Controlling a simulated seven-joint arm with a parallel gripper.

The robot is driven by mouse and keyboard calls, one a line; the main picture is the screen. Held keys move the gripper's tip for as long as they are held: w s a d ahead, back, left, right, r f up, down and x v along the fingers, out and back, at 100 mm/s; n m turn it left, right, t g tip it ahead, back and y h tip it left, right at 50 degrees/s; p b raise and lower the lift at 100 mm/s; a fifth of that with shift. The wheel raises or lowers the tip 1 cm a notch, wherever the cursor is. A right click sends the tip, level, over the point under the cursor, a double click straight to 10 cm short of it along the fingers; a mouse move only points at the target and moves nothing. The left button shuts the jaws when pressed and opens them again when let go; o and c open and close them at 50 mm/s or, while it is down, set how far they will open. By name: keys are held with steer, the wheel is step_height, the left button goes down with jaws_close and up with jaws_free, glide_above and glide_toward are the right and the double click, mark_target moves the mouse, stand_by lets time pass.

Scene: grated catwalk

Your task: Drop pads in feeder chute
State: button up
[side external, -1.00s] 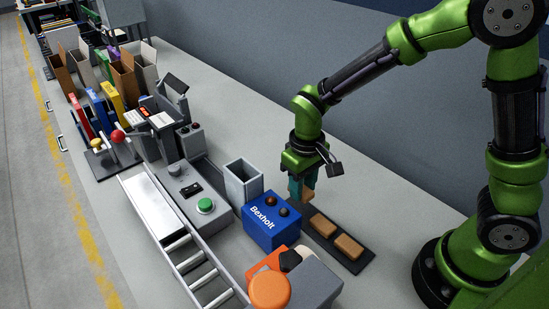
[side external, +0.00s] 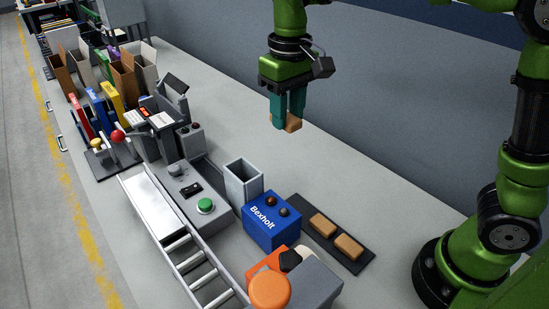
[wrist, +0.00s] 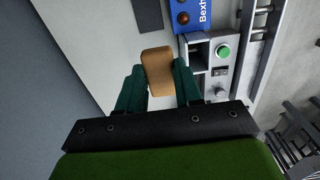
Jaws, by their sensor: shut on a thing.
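My gripper (side external: 287,122) is shut on a tan pad (side external: 293,124) and holds it well above the table. In the wrist view the same pad (wrist: 157,70) sits between the teal fingers (wrist: 158,92). Two more tan pads, a nearer one (side external: 349,246) and a farther one (side external: 323,224), lie on a dark tray (side external: 301,216) right of the blue Bexholt box. The feeder chute, seemingly the grey open-topped box (side external: 243,182), stands left of the blue box, below and left of my gripper. In the wrist view its opening (wrist: 198,57) shows right of the held pad.
The blue box (side external: 271,222) stands between chute and tray. A grey control unit with a green button (side external: 205,205) and a roller conveyor (side external: 187,252) lie left of the chute. Binders and cartons (side external: 122,75) fill the far left. The table behind the chute is clear.

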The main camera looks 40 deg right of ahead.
steer(key=w+a, duration=0.5)
steer(key=a, duration=0.2)
step_height(320, 180, down, 10)
stand_by(0.5)
stand_by(0.6)
steer(key=o, duration=1.6)
steer(key=shift+c, duration=0.2)
step_height(320, 180, up, 6)
stand_by(0.3)
